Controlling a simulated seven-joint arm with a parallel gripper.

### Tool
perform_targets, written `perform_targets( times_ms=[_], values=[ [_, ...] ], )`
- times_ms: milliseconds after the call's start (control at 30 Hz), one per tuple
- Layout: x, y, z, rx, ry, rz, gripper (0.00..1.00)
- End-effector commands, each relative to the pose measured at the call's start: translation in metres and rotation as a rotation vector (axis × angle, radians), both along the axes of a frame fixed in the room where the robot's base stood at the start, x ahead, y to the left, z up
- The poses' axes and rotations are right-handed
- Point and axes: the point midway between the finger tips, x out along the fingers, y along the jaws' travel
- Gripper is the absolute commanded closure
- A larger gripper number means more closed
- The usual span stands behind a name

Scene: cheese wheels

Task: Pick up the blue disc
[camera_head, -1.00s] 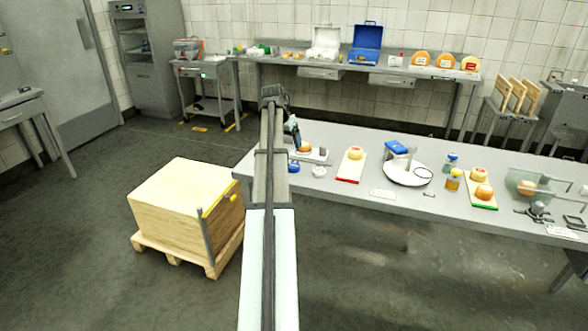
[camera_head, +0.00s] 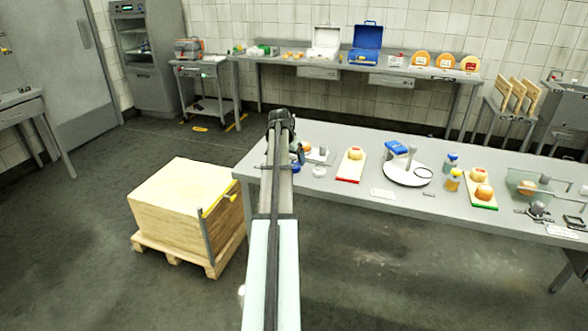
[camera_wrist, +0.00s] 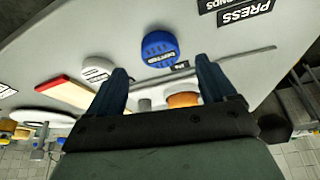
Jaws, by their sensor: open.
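The blue disc (camera_wrist: 160,49) lies on the table in the wrist view, a round blue piece with raised markings on top. In the head view it shows partly as a small blue spot (camera_head: 296,169) at the table's left end, just right of my arm. My gripper (camera_wrist: 163,80) is open, its two blue fingers apart. The disc appears beyond the fingertips, between their lines, and nothing is held. In the head view my gripper is mostly hidden behind my arm.
A white disc (camera_wrist: 97,70) lies beside the blue one, near a red-edged board (camera_wrist: 66,92). A thin grey bar (camera_wrist: 235,55) and an orange-brown round piece (camera_wrist: 183,99) are close by. The grey table (camera_head: 340,187) holds more boards and a round white plate (camera_head: 392,175) further right.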

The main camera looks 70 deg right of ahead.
Motion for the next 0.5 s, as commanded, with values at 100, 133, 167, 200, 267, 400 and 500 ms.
perform_targets(
  times_ms=[100, 133, 167, 200, 267, 400, 500],
  values=[
    [0.000, -0.005, -0.016, 0.002, 0.001, -0.001, 0.16],
    [0.000, -0.006, -0.020, 0.002, 0.001, -0.001, 0.16],
    [0.000, -0.008, -0.024, 0.002, 0.001, 0.000, 0.16],
    [-0.001, -0.010, -0.028, 0.001, 0.000, -0.001, 0.16],
    [-0.001, -0.012, -0.033, 0.001, 0.000, -0.001, 0.16],
    [-0.002, -0.013, -0.037, 0.000, 0.001, 0.000, 0.16],
    [-0.002, -0.013, -0.037, 0.000, 0.000, 0.000, 0.16]
  ],
)
